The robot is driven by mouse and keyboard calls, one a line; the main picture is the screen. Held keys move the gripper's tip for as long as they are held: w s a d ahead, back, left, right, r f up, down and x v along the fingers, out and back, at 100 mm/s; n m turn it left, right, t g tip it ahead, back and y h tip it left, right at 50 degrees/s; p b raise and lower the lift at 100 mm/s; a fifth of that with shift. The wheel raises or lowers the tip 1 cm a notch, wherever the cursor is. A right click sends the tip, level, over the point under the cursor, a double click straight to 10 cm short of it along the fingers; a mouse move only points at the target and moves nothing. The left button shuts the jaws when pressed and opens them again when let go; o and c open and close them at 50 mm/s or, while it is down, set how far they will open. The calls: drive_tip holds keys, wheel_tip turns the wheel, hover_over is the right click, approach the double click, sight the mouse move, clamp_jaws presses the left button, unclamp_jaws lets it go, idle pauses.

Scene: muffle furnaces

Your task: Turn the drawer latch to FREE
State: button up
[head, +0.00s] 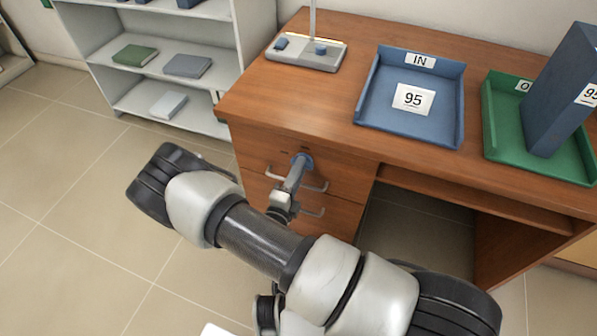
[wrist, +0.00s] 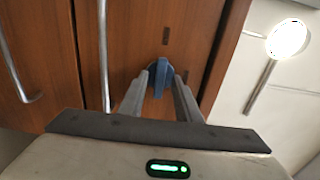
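The blue drawer latch (head: 302,161) is on the front of the wooden desk's top drawer, near its upper edge. In the wrist view the latch (wrist: 159,80) shows as a blue knob with a raised grip. My gripper (head: 297,171) reaches the latch from the front. In the wrist view its two fingers (wrist: 160,82) stand on either side of the grip, and they look apart with a narrow gap. Whether either finger touches the grip is hard to see. Small dark marks lie by the latch, too small to read.
Drawer handles (head: 313,186) stick out just below the latch. On the desk (head: 345,105) are a blue IN tray (head: 412,140), a green tray (head: 497,128) with a blue binder (head: 562,92), and a lamp base (head: 306,53). A grey shelf (head: 215,62) stands left; the floor before it is clear.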

clamp_jaws()
drive_tip(key=shift+m, duration=0.4)
drive_tip(key=shift+m+p, duration=1.45)
drive_tip(key=shift+m, duration=7.05)
